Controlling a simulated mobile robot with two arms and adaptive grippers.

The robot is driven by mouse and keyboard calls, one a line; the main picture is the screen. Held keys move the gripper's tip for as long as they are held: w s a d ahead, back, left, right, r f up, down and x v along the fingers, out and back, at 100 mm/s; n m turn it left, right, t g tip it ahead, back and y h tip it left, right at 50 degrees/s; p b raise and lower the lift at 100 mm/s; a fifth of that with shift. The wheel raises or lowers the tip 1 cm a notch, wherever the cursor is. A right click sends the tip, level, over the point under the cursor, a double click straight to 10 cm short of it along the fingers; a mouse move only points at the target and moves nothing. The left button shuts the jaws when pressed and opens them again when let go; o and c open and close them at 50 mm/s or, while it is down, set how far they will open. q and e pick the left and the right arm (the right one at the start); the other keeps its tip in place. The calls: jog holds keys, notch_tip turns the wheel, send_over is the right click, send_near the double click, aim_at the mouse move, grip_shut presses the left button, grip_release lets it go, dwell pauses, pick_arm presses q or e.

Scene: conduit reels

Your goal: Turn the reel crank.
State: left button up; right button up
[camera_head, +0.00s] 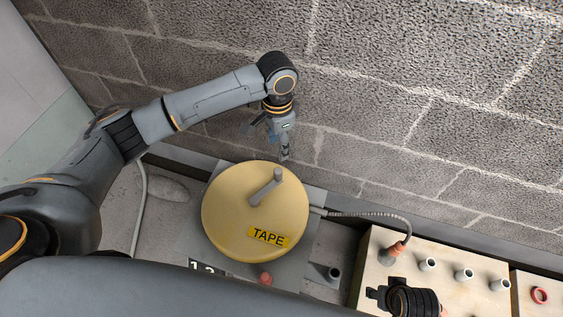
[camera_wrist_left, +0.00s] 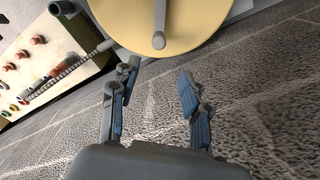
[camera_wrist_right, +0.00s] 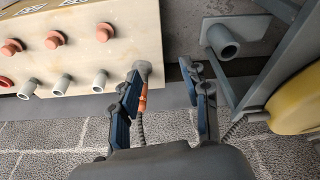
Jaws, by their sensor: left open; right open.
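The yellow round reel (camera_head: 228,222) with a black-on-yellow TAPE label (camera_head: 269,237) lies face up in the middle of the head view. Its grey crank (camera_head: 265,192) has an arm across the face and an upright knob; the knob also shows in the left wrist view (camera_wrist_left: 158,40). My left gripper (camera_head: 284,155) is open and empty, just beyond the reel's far edge, apart from the crank. My right gripper (camera_wrist_right: 170,82) is open near the orange-collared end of the grey cable (camera_wrist_right: 142,103); I cannot tell whether it touches. The reel's edge (camera_wrist_right: 300,98) shows at right there.
A beige panel (camera_head: 371,267) with grey stubs and red caps stands right of the reel. A ribbed cable (camera_head: 365,214) runs from the reel to it. A block wall (camera_head: 400,100) closes the far side. A short dark-mouthed tube (camera_wrist_right: 222,42) stands between panel and reel.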

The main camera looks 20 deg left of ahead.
aim_at(278, 170)
pick_arm(q)
jog(key=f+b, duration=0.1)
jog(key=f, duration=0.3)
jog(key=f+b, duration=0.1)
jog(key=f, duration=0.3)
jog(key=f+b, duration=0.1)
jog(key=f, duration=0.3)
jog(key=shift+s+f, duration=0.25)
jog(key=shift+f+b, duration=0.3)
jog(key=shift+f, duration=0.05)
pick_arm(e)
jog(key=v, duration=1.1)
jog(key=shift+w+t, duration=0.4)
jog(key=shift+d+r, duration=0.1)
pick_arm(q)
grip_shut()
